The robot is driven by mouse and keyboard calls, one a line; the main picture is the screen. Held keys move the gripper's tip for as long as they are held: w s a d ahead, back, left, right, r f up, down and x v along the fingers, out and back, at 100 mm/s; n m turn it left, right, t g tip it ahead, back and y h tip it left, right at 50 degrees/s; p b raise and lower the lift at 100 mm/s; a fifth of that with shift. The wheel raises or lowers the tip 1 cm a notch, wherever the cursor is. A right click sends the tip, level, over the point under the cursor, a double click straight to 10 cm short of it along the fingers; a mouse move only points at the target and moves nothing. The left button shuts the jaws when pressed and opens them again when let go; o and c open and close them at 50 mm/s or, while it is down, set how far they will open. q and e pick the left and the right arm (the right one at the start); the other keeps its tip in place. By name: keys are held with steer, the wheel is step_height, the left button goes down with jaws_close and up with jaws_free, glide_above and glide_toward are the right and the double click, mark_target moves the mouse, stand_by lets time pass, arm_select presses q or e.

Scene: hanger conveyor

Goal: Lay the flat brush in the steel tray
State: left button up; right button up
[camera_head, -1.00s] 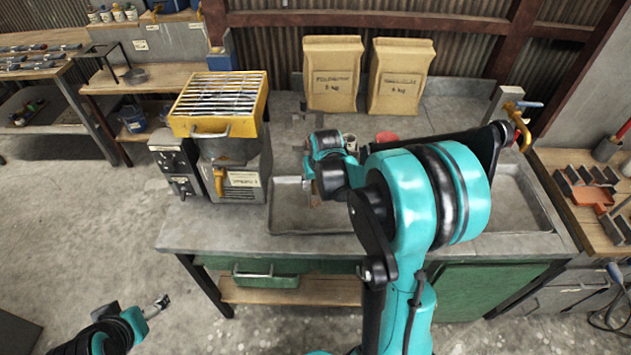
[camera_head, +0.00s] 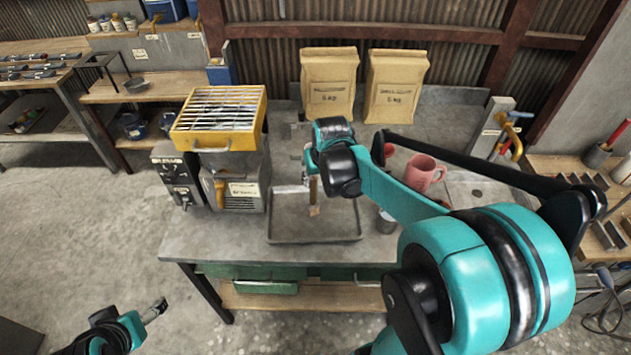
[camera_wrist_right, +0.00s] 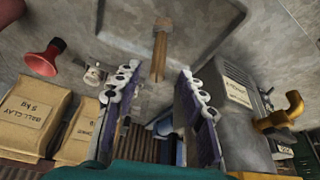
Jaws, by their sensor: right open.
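The steel tray (camera_head: 280,236) sits on the grey bench top in the head view. The flat brush (camera_head: 314,210), with a brown wooden handle, is over the tray's far middle part, below my right gripper (camera_head: 309,177). In the right wrist view the brush (camera_wrist_right: 159,52) shows just beyond and between the spread fingers of the right gripper (camera_wrist_right: 157,72), with the tray (camera_wrist_right: 120,28) behind it. The right gripper is open. I cannot tell whether the whole brush rests on the tray floor. My left gripper (camera_head: 157,308) is low at the left, away from the bench, its jaws too small to judge.
A metal cup (camera_head: 387,221) stands just right of the tray, and a pink mug (camera_head: 425,173) farther right. A yellow-topped machine (camera_head: 220,120) stands to the left. Two paper bags (camera_head: 329,85) (camera_head: 396,87) stand at the back. The bench's front left is clear.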

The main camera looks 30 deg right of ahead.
steer(key=s+a+r+n+t+y, duration=0.1)
steer(key=s+a+r+n+t, duration=0.1)
steer(key=s+a, duration=1.2)
steer(key=shift+s+a+r+n+t, duration=0.15)
steer(key=shift+s+r+n+t, duration=0.1)
steer(key=shift+s+n+t, duration=0.2)
